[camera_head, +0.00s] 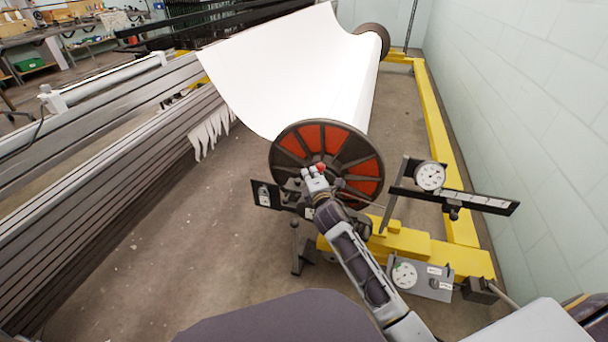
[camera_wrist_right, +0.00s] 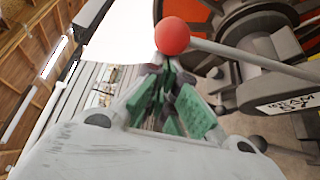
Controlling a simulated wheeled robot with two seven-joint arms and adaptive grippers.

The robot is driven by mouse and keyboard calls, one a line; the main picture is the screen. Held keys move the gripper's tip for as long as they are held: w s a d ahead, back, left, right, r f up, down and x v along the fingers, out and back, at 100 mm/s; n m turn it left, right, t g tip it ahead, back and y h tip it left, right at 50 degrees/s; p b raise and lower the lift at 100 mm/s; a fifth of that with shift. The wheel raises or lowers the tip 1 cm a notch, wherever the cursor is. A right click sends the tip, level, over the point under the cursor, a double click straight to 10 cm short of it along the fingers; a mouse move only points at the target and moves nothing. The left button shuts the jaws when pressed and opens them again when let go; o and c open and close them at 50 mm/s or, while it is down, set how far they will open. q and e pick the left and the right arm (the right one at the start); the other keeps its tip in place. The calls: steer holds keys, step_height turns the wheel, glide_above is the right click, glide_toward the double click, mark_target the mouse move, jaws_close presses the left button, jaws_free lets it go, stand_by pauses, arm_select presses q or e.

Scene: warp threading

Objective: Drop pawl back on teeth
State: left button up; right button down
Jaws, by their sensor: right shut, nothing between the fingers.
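A lever with a red ball knob (camera_head: 321,166), which I take to be the pawl's handle, is beside the big wheel with red panels (camera_head: 329,134). In the right wrist view the red knob (camera_wrist_right: 172,36) is at the end of a grey rod (camera_wrist_right: 250,56) running to the right. My right gripper (camera_head: 314,178) is shut and empty, with its green-padded fingers (camera_wrist_right: 165,92) close to the knob. I cannot tell whether they touch it. The pawl's tip and the teeth cannot be made out. My left gripper is not in view.
A white cloth roll (camera_head: 300,70) stretches behind the wheel. A yellow frame (camera_head: 445,140) runs along the right wall, with a dial gauge (camera_head: 430,176) on a dark bar and a grey control box (camera_head: 420,277) nearby. Open floor (camera_head: 190,250) lies to the left.

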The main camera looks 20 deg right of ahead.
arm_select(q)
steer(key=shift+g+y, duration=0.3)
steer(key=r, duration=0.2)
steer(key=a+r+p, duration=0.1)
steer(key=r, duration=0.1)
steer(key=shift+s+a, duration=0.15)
arm_select(e)
steer(key=s+d+r+m+t, duration=0.1)
steer(key=s+d+r+m, duration=0.1)
steer(key=s+d, duration=0.4)
steer(key=d+m, duration=0.1)
steer(key=d, duration=0.2)
steer(key=shift+d+t, duration=0.15)
steer(key=shift+t, duration=0.25)
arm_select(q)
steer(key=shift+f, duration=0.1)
arm_select(e)
steer(key=shift+d, duration=0.1)
